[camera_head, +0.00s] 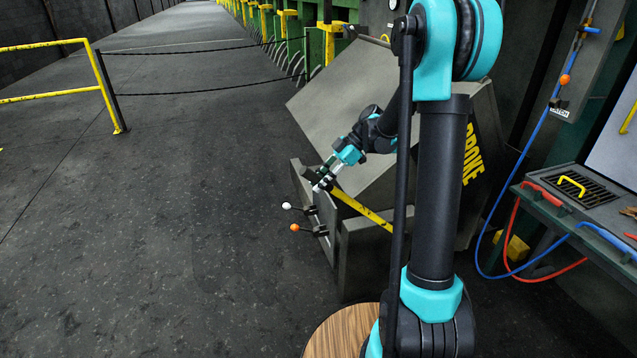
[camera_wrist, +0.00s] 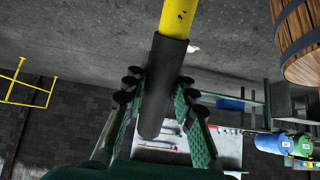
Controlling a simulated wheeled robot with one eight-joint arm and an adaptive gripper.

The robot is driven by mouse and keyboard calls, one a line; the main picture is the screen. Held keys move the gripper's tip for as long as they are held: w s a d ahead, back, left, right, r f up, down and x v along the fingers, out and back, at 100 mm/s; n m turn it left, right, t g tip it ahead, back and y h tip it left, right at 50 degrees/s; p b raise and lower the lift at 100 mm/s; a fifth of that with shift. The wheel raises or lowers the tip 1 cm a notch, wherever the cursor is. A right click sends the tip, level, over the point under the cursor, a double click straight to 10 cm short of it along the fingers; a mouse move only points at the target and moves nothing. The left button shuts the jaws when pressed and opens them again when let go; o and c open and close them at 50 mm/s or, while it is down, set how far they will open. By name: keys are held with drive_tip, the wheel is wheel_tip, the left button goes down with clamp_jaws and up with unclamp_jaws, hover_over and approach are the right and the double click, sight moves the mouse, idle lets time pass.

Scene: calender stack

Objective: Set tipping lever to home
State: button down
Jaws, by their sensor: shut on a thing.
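The tipping lever is a yellow bar (camera_head: 360,210) with a black grip sleeve. In the head view it slants from my gripper (camera_head: 322,184) down right across the front of the grey BROKE bin (camera_head: 345,115). In the wrist view the lever's yellow shaft (camera_wrist: 178,15) comes in from the top and its black grip (camera_wrist: 163,72) lies between the fingers of my gripper (camera_wrist: 157,90). My gripper is shut on the black grip, near its free end. In the head view my gripper and arm partly hide the grip and the bin.
Small levers with a white knob (camera_head: 286,206) and an orange knob (camera_head: 295,227) stick out left of the bin's base. A bench (camera_head: 560,205) with hoses stands at right. A yellow railing (camera_head: 105,85) and chains stand at far left. The floor left of the bin is clear.

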drive_tip(key=shift+y, duration=0.6)
drive_tip(key=shift+v, duration=2.8)
drive_tip(key=shift+w+a, duration=0.1)
drive_tip(key=shift+r, duration=0.1)
drive_tip(key=shift+g+y, duration=0.4)
drive_tip(key=shift+y, duration=0.3)
drive_tip(key=shift+v, duration=2.7)
drive_tip(key=shift+r, duration=0.1)
